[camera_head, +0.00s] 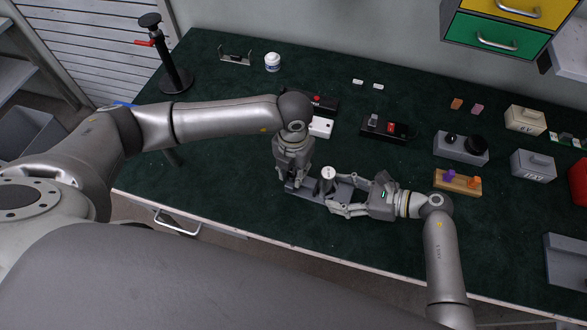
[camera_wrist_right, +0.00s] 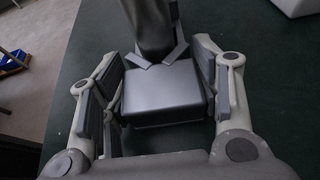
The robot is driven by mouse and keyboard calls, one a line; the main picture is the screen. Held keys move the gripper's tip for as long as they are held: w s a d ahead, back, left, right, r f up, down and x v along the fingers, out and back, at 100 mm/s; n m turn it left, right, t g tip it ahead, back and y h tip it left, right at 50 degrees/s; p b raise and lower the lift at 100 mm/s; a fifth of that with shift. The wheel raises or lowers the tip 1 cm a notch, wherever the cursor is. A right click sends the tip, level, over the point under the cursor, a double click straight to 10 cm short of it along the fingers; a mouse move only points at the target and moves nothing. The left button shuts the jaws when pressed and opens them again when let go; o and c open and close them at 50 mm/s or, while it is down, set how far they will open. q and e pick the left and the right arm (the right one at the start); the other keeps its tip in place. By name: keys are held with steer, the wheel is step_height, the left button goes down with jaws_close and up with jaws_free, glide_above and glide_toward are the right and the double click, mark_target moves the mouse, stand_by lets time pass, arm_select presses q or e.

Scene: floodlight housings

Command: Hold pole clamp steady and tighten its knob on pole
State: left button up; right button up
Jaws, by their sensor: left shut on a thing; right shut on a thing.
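A short grey pole (camera_head: 328,173) with a pale round top stands upright on a long grey base (camera_head: 308,193) near the table's front edge; it also shows at the top of the right wrist view (camera_wrist_right: 150,30). A grey block, apparently the pole clamp (camera_wrist_right: 162,92), sits against the pole with V-shaped pieces touching it. My right gripper (camera_head: 336,198) is shut on this block from the right, one finger at each side. My left gripper (camera_head: 289,183) points down and is shut at the base's left end; its fingertip contact is partly hidden. I cannot make out the knob.
Behind are a black case with a white box (camera_head: 320,127) and a black box (camera_head: 388,128). A black stand with red lever (camera_head: 174,78) is far left.

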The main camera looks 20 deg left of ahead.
arm_select(q)
steer(key=m, duration=0.4)
steer(key=shift+m, duration=0.3)
steer(key=m, duration=1)
steer(key=shift+m, duration=0.4)
steer(key=m, duration=0.4)
steer(key=shift+m, duration=0.4)
